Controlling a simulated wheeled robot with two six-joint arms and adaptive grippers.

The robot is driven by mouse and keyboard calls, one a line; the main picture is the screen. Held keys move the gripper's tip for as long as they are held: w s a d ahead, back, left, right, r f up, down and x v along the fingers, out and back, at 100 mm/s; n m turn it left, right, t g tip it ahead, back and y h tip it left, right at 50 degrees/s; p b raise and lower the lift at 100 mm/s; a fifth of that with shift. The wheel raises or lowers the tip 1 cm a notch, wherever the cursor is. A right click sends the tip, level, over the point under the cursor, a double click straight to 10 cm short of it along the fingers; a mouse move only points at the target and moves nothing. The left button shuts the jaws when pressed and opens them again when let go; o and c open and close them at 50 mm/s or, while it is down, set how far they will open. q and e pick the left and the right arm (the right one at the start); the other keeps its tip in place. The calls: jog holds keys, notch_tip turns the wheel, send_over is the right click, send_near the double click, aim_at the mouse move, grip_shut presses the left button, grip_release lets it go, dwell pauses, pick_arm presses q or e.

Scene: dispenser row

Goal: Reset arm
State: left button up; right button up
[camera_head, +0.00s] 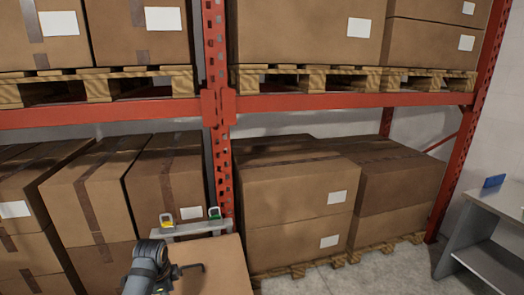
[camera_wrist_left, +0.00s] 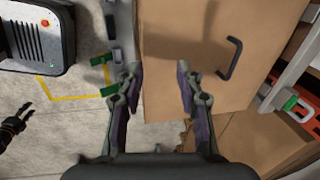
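My left gripper (camera_wrist_left: 159,72) is open in the left wrist view, with its two fingers apart and nothing seen between them. It is above or in front of a brown panel (camera_wrist_left: 190,35), whose black handle (camera_wrist_left: 231,58) lies right of the fingers. I cannot tell the exact distance. In the head view a dark grey link of my arm (camera_head: 147,268) shows at the bottom, beside the brown panel (camera_head: 222,270) and its black hooked handle (camera_head: 190,268). The left fingers are not visible there.
A red rack (camera_head: 120,114) with boxes stands ahead. A grey rail (camera_head: 190,231) carries a yellow item (camera_head: 167,220) and a green item (camera_head: 214,212). A grey table (camera_head: 490,225) is at right. A dark machine (camera_wrist_left: 35,35) stands on the floor at left in the wrist view.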

pick_arm(q)
jog(key=s+d+f+n+t, duration=0.1)
jog(key=s+d+n, duration=0.1)
jog(key=s+n, duration=0.75)
jog(key=s+d+f+n+t, duration=0.15)
jog(key=s+n, duration=0.25)
jog(key=s, duration=1)
notch_tip(320, 180, down, 24)
jog(key=s+a+g, duration=0.1)
jog(key=a+g, duration=0.1)
jog(key=s+a+f+g, duration=0.1)
jog(key=s+f, duration=1.7)
jog(key=s, duration=0.1)
jog(key=shift+s, duration=0.4)
pick_arm(e)
jog(key=shift+w, duration=0.85)
